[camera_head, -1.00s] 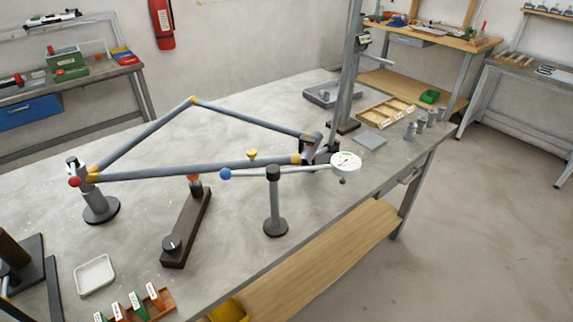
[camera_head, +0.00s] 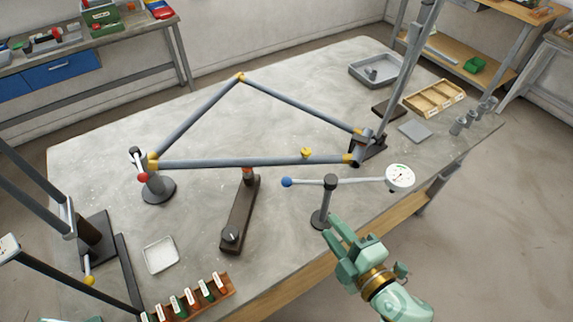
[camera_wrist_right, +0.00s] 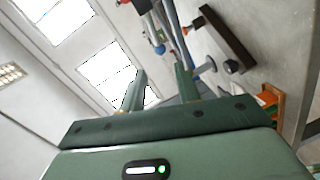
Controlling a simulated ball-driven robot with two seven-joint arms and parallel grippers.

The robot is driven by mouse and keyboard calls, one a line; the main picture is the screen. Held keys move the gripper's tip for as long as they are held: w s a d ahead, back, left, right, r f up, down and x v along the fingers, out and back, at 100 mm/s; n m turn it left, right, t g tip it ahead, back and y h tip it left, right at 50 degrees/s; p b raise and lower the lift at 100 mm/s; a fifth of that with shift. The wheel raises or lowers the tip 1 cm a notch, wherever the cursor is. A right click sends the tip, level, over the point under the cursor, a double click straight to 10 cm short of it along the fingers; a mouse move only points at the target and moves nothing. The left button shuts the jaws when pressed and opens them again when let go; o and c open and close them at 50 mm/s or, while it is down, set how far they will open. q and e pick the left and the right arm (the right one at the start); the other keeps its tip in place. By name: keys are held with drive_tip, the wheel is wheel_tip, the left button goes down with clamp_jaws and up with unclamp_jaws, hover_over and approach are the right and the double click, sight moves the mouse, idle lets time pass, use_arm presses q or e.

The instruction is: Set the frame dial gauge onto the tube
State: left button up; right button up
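The frame dial gauge has a white round dial (camera_head: 399,177) at the right end of a thin rod and a blue ball (camera_head: 287,182) at the left end. Its rod crosses the black top of a grey post stand (camera_head: 322,205). The grey tube (camera_head: 230,163) of the bike-like frame runs behind it, with yellow joints at its ends and a yellow knob (camera_head: 306,152) on top. The gauge is apart from the tube. My right gripper (camera_head: 333,228), green, is open and empty, in front of and below the gauge, by the post's base.
A dark bar fixture (camera_head: 240,215) with a knob stands left of the post. A white tray (camera_head: 161,255) and a rack of labelled tags (camera_head: 190,301) lie front left. A tall column (camera_head: 407,75), wooden tray (camera_head: 434,98) and grey plate (camera_head: 414,132) stand at the right.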

sight(297, 181)
drive_tip(key=shift+n, duration=0.4)
drive_tip(key=x, duration=1.6)
drive_tip(key=shift+w+d+r, duration=0.1)
drive_tip(key=shift+r, duration=0.05)
drive_tip(key=shift+c, duration=0.3)
clamp_jaws()
